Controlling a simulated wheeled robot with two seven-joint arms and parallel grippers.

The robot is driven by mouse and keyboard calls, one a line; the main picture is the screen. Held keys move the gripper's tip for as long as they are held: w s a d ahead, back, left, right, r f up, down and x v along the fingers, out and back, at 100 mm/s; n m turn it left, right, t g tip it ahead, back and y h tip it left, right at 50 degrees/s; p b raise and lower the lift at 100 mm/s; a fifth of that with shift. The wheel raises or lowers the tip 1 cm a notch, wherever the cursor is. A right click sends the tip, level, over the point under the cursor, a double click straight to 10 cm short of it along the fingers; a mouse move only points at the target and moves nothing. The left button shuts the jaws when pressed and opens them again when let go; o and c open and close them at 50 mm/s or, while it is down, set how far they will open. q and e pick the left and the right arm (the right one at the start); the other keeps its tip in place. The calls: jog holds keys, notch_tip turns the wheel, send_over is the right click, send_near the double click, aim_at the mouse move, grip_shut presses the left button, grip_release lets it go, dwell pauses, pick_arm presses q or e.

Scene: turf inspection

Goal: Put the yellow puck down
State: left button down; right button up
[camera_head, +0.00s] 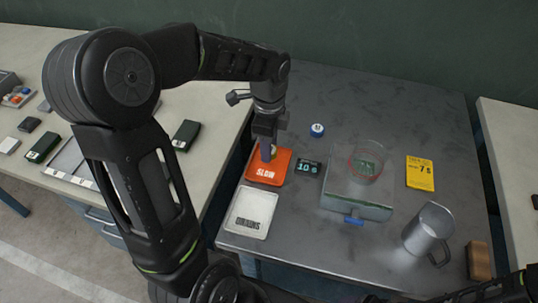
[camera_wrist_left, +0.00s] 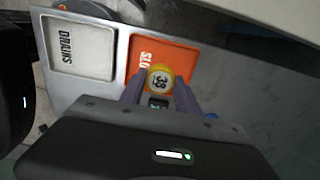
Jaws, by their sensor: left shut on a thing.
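My left gripper (camera_head: 267,151) is over the orange tray marked SLOW (camera_head: 263,174), at the left of the dark table. In the left wrist view, the gripper (camera_wrist_left: 159,86) is shut on the yellow puck (camera_wrist_left: 158,77), which has a white face with a dark number. The puck is over the orange tray (camera_wrist_left: 163,52) near its edge; I cannot tell whether it touches it. In the head view the fingers mostly hide the puck. The white tray marked DRAINS (camera_head: 250,213) lies beside the orange one and looks empty. My right gripper is out of view.
A small timer display (camera_head: 308,168) stands right of the orange tray, with a blue-and-white puck (camera_head: 317,130) behind. A clear box-like stand (camera_head: 355,197), a yellow card (camera_head: 420,173), a grey mug (camera_head: 428,232) and a brown block (camera_head: 480,260) occupy the right. The table's back is clear.

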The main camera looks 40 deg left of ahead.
pick_arm(q)
jog(key=shift+f, duration=0.2)
jog(key=shift+f, duration=1.85)
jog(key=shift+f, duration=0.15)
jog(key=c, duration=0.9)
grip_release()
notch_tip(320, 180, up, 12)
jog(key=shift+r, duration=0.2)
